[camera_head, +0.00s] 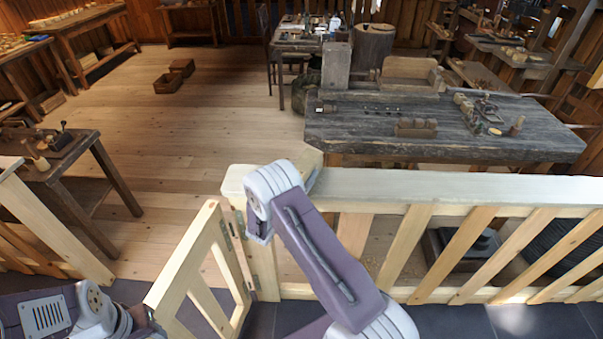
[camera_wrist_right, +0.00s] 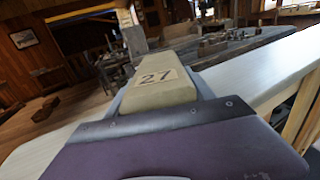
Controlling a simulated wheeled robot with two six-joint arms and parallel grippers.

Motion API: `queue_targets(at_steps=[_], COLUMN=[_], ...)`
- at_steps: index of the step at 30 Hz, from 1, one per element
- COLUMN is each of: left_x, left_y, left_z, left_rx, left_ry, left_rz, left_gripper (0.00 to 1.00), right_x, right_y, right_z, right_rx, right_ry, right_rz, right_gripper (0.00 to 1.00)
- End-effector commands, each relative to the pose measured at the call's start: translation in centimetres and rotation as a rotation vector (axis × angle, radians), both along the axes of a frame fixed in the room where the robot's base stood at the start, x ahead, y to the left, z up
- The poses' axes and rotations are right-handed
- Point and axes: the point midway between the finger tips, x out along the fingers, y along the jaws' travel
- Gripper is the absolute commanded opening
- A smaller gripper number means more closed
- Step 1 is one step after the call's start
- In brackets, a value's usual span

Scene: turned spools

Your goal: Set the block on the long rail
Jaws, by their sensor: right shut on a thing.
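The long rail (camera_head: 450,185) is the pale top rail of the wooden fence on the right in the head view. It also runs under my gripper in the wrist view (camera_wrist_right: 265,72). The block (camera_wrist_right: 160,85) is a greenish-tan piece with a paper label reading 27. My right gripper (camera_wrist_right: 162,98) is shut on it. In the head view the block (camera_head: 311,158) shows partly behind my white wrist, at the rail's left end. I cannot tell whether it touches the rail. My left arm shows at lower left, its gripper out of sight.
A pale wooden gate (camera_head: 190,265) stands open beside the rail's end post. A dark workbench (camera_head: 400,140) with several spools and tools stands behind the rail. A small side table (camera_head: 55,160) is at left. The plank floor between is mostly clear.

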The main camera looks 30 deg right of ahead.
Motion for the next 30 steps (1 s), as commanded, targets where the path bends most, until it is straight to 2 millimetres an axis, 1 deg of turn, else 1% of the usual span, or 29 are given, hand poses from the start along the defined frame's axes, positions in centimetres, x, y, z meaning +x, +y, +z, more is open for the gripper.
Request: queue_targets(at_steps=[1,2,3,4,13,16,19,24,27,30], left_x=[0.0,0.0,0.0,0.0,0.0,0.0,0.0,0.0,0.0,0.0], left_y=[0.0,0.0,0.0,0.0,0.0,0.0,0.0,0.0,0.0,0.0], left_z=[-0.1,-0.1,0.0,0.0,0.0,-0.2,-0.6,-1.2,-1.5,-1.7], left_rx=[0.000,0.000,0.000,0.000,0.000,0.000,0.000,0.000,0.000,0.000], left_ry=[0.000,0.000,0.000,0.000,0.000,0.000,0.000,0.000,0.000,0.000], left_rz=[0.000,0.000,0.000,0.000,0.000,0.000,0.000,0.000,0.000,0.000], left_gripper=[0.46,0.46,0.46,0.46,0.46,0.46,0.46,0.46,0.46,0.46], right_x=[0.0,0.0,0.0,0.0,0.0,-0.4,-1.5,-3.8,-5.0,-6.0], right_y=[0.0,0.0,0.0,0.0,0.1,0.8,2.3,5.6,7.3,8.5], right_z=[0.0,-0.1,-0.1,-0.1,0.0,-0.1,-0.2,-0.2,-0.2,-0.1], right_rx=[0.000,0.001,0.001,0.001,0.000,0.001,0.000,0.000,0.001,0.000], right_ry=[0.000,0.002,0.002,0.002,0.001,0.002,0.004,0.002,0.002,0.002], right_rz=[0.000,0.000,0.000,0.000,0.001,0.004,0.005,0.006,0.006,0.004], right_gripper=[0.04,0.67,0.78,0.83,0.83,0.83,0.83,0.83,0.83,0.83])
